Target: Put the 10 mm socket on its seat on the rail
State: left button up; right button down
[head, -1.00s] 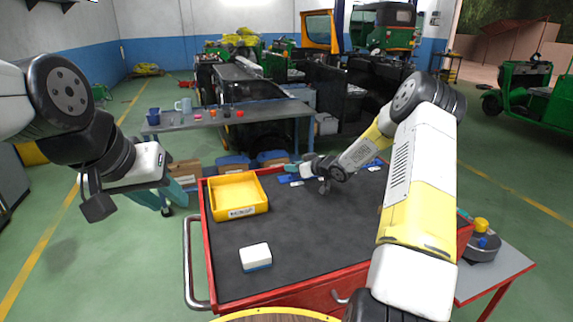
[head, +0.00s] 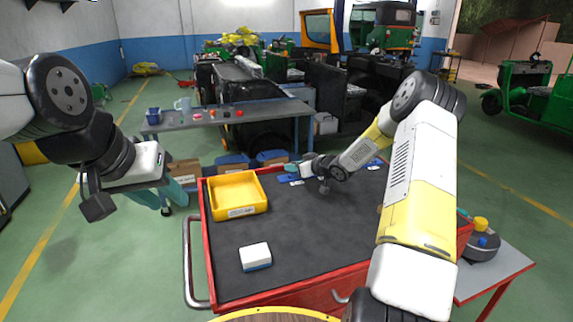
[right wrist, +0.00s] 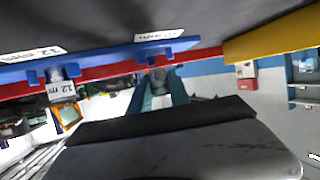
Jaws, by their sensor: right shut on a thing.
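The blue rail (head: 290,179) lies along the far edge of the cart's dark top. It crosses the upper part of the right wrist view (right wrist: 110,58) with white size labels and short pegs. My right gripper (head: 297,168) is at the rail's far left part. In the right wrist view its teal fingers (right wrist: 158,92) are shut on a small dark grey socket (right wrist: 160,76), close to the rail; whether they touch is unclear. Its size marking is not readable. A socket marked 12 mm (right wrist: 62,90) sits on the rail to the left. My left gripper (head: 168,195) hangs off the cart's left side; its jaw opening is unclear.
A yellow bin (head: 236,212) stands on the cart's left, with a white and blue block (head: 255,256) in front of it. The cart top (head: 320,230) is clear in the middle. A grey bench (head: 225,118) with mugs stands behind.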

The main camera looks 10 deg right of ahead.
aim_at(294, 178)
jog(key=shift+f, duration=0.6)
dwell(0.8)
jog(key=shift+s+f, duration=0.25)
jog(key=shift+f, duration=0.4)
jog(key=shift+s+f, duration=0.2)
jog(key=shift+f, duration=0.45)
dwell(0.7)
jog(key=c, duration=0.9)
grip_release()
jog(key=shift+w+f, duration=0.15)
jog(key=shift+f, duration=0.05)
jog(key=shift+r, duration=0.1)
jog(key=shift+w+r, duration=0.1)
jog(key=shift+r, duration=0.4)
jog(key=shift+c, duration=0.6)
jog(key=shift+o, duration=0.8)
jog(key=shift+r, duration=0.65)
jog(key=shift+w+r, duration=0.15)
jog(key=shift+r, duration=3)
